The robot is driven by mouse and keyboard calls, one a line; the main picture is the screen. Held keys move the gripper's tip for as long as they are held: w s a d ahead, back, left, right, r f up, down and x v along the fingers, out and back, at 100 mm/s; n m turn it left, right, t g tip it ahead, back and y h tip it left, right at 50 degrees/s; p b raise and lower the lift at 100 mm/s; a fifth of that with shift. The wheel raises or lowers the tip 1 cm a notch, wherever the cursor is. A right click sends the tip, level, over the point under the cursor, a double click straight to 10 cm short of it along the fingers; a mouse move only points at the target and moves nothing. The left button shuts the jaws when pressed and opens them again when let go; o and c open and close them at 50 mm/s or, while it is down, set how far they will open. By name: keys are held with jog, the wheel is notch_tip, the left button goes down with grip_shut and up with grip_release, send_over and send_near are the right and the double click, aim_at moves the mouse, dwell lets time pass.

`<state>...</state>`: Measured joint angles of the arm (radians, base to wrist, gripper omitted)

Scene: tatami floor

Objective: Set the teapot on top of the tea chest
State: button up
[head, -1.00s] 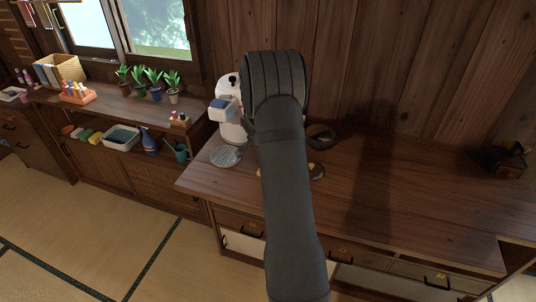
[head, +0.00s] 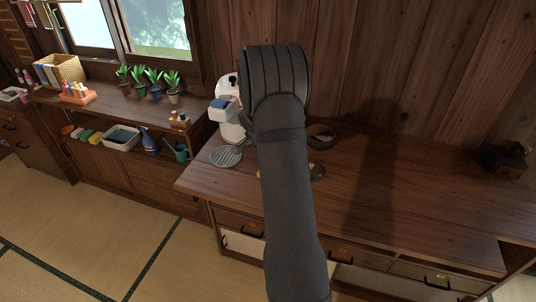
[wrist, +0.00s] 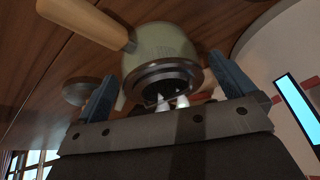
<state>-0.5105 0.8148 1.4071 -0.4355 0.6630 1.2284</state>
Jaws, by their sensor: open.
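A pale grey-green teapot (wrist: 168,53) with a wooden side handle (wrist: 88,20) shows in the wrist view, with a dark round opening or rim facing the camera. My gripper (wrist: 165,88) is open, with one blue finger on each side of the pot; I cannot tell whether either touches it. In the head view my arm hides the gripper and the teapot's body. A small dark wooden box (head: 509,160) at the back right of the counter may be the tea chest; its details are too dark to tell.
A white dispenser (head: 229,128) stands just left of my arm, also close on the right in the wrist view (wrist: 285,50). A striped round trivet (head: 226,156) and a dark round bowl (head: 321,135) lie nearby. The wooden counter (head: 420,200) is clear toward the right.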

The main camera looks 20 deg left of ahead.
jog(key=v, duration=0.9)
jog(key=shift+r, duration=0.15)
jog(key=x, duration=1.2)
jog(key=shift+f, duration=0.35)
notch_tip(320, 180, up, 3)
jog(key=shift+r, duration=0.8)
